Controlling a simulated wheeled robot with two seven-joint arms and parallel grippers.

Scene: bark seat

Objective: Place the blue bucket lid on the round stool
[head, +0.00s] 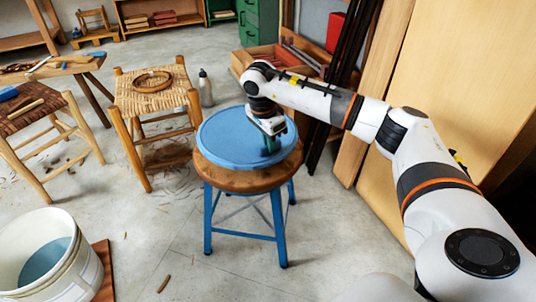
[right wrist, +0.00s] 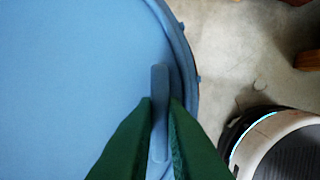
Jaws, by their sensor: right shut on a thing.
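The blue bucket lid (head: 228,138) is flat and round and lies over the wooden top of the round stool (head: 245,180), which has blue legs. The stool's wood shows along the front and right, so the lid sits slightly toward the back left. I cannot tell whether it rests fully on the seat or is just above it. My right gripper (head: 270,144) points down at the lid's right side. In the right wrist view its green fingers (right wrist: 160,125) are shut on an upright blue tab near the rim of the lid (right wrist: 75,75). My left gripper is out of view.
A white bucket (head: 75,268) stands at the front left. A woven stool (head: 150,98) with a coil on it and a grey bottle (head: 205,88) stand behind left. Wooden boards (head: 440,90) lean at the right. Floor in front of the stool is mostly clear.

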